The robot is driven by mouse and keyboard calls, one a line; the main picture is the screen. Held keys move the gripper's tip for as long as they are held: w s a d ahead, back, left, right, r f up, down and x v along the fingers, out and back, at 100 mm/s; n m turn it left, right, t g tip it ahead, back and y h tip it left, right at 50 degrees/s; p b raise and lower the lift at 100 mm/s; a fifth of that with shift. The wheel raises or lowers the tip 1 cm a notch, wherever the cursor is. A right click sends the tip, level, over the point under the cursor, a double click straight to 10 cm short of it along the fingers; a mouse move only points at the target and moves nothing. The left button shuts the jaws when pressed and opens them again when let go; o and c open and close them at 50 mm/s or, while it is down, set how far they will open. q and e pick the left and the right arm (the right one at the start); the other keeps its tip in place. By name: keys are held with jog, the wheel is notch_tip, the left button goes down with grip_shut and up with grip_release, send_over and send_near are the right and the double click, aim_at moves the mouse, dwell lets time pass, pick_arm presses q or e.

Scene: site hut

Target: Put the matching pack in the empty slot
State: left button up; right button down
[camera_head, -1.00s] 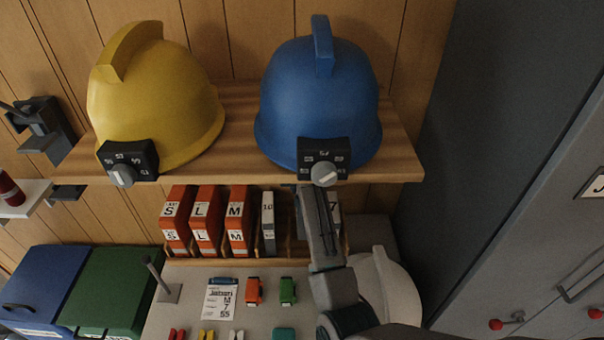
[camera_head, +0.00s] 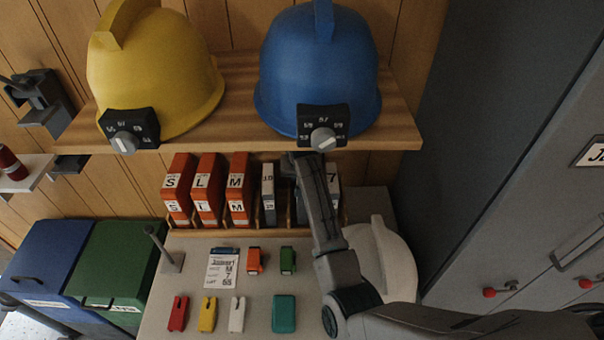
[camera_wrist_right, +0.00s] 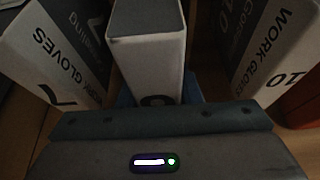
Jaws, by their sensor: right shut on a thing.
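A rack (camera_head: 215,231) under the shelf holds orange packs marked S (camera_head: 178,187), L (camera_head: 208,190) and M (camera_head: 240,190), and grey-white glove packs marked 10 (camera_head: 268,190) and 7 (camera_head: 333,190). My right gripper (camera_head: 301,165) is at the rack between the 10 and 7 packs. In the right wrist view it is shut on a grey-white pack (camera_wrist_right: 148,60), whose numeral is mostly cut off. The 7 pack (camera_wrist_right: 55,50) is left of it and the 10 pack (camera_wrist_right: 275,45) right. My arm hides this part of the rack. My left gripper is not in view.
The shelf (camera_head: 235,140) with a yellow helmet (camera_head: 155,80) and blue helmet (camera_head: 318,85) overhangs the rack. A job card (camera_head: 222,268) and several small coloured items lie on the bench (camera_head: 260,280). A white helmet (camera_head: 390,260) is right of my arm.

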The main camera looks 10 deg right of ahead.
jog(key=shift+f, duration=0.6)
jog(key=c, duration=0.9)
grip_release()
jog(key=shift+c, duration=0.2)
jog(key=shift+r, duration=0.1)
